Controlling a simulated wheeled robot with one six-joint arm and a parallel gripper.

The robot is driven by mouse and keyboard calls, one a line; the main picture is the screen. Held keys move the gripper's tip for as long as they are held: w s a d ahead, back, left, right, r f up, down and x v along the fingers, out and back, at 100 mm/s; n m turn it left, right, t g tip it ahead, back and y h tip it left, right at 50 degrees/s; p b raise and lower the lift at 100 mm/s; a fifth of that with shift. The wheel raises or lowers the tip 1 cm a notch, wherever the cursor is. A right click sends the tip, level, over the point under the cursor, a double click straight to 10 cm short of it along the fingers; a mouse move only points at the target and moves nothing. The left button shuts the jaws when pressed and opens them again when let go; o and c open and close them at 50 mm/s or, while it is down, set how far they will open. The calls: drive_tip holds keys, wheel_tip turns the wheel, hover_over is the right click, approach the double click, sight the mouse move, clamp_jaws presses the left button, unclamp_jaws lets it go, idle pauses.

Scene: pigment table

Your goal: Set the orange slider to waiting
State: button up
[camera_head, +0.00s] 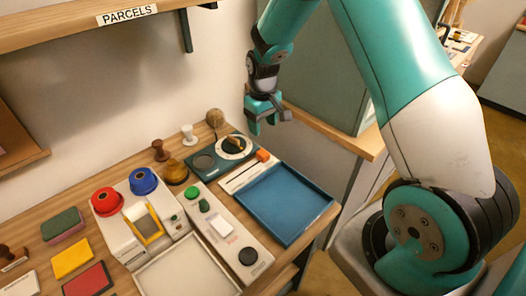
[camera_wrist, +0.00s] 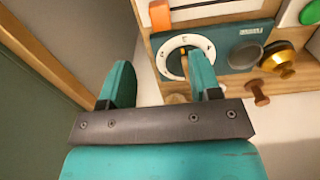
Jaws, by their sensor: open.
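The orange slider (camera_head: 262,156) sits near the upper right end of a narrow white panel (camera_head: 240,174) on the table. It also shows in the wrist view (camera_wrist: 160,14), at the top edge, with the white panel (camera_wrist: 215,9) running to the right of it. Any labels along the panel are too small to read. My gripper (camera_head: 270,118) is open and empty, raised above the far right part of the table and apart from the slider. In the wrist view my gripper (camera_wrist: 160,82) has its fingers apart, with one finger overlapping the dial.
A dark teal panel with a white dial (camera_head: 236,147) lies behind the slider panel. A blue tray (camera_head: 284,205) lies in front of it. A grey box with a green button (camera_head: 192,192) stands to the left. Stamps and a brush (camera_head: 215,118) stand near the wall.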

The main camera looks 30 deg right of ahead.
sight(263, 152)
wheel_tip(263, 152, down, 12)
drive_tip(key=shift+r+p, duration=0.1)
drive_tip(key=shift+p, duration=0.75)
